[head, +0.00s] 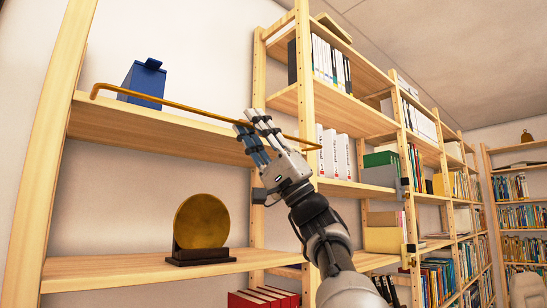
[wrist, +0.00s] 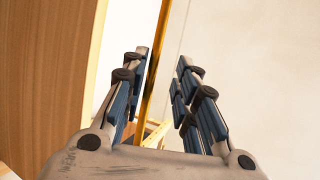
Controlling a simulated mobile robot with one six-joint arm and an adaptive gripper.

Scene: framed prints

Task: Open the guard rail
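The guard rail (head: 185,106) is a thin brass-coloured bar with bent ends, running across the front of the upper shelf (head: 150,126) in the head view. My gripper (head: 254,130) is at the right part of the rail, its fingers overlapping the bar in the picture. In the wrist view, the rail (wrist: 155,60) runs up between the two sides of my gripper (wrist: 162,72). Whether the rail lies fully between the fingers in depth is unclear.
A blue box (head: 143,83) stands on the upper shelf behind the rail. A round bronze disc (head: 202,222) on a dark stand sits on the shelf below. Wooden uprights (head: 48,150) flank the bay. White binders (head: 334,154) fill shelves to the right.

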